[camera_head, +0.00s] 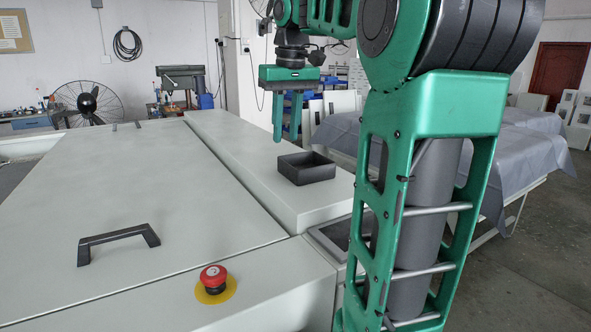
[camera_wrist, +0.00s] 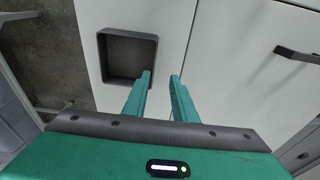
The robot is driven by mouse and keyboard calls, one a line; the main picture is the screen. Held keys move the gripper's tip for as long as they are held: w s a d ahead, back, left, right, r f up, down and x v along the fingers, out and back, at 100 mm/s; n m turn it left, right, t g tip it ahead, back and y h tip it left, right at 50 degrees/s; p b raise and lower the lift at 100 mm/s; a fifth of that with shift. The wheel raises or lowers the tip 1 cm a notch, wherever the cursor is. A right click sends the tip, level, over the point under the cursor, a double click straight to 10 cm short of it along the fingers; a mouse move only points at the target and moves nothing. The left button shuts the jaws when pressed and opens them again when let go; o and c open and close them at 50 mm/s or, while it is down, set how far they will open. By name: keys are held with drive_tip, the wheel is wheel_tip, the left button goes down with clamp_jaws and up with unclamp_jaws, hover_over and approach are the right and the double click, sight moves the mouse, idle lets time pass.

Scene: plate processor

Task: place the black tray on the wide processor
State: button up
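The black tray (camera_head: 306,168) is a small, empty, open-topped square box. The tray also shows in the wrist view (camera_wrist: 131,59), ahead and to the left of the fingers. My gripper (camera_head: 286,137) points down above the white section, behind and a little left of the tray in the head view. Its green fingers (camera_wrist: 161,78) are apart with nothing between them. The gripper does not touch the tray.
A black handle (camera_head: 118,241) stands up from the processor's broad flat lid. A red emergency button (camera_head: 213,278) on a yellow disc is at the front. A table with a grey cloth (camera_head: 535,150) stands to the right. Much of the processor's top is clear.

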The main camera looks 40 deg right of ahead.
sight(286, 163)
drive_tip(key=f, duration=0.5)
drive_tip(key=shift+w+d, duration=0.3)
drive_tip(key=shift+w+d+f, duration=0.2)
drive_tip(key=shift+f, duration=0.65)
drive_tip(key=shift+w+d+f, duration=0.15)
drive_tip(key=shift+f, duration=0.65)
drive_tip(key=shift+w+d+f, duration=0.2)
drive_tip(key=shift+f, duration=0.65)
clamp_jaws()
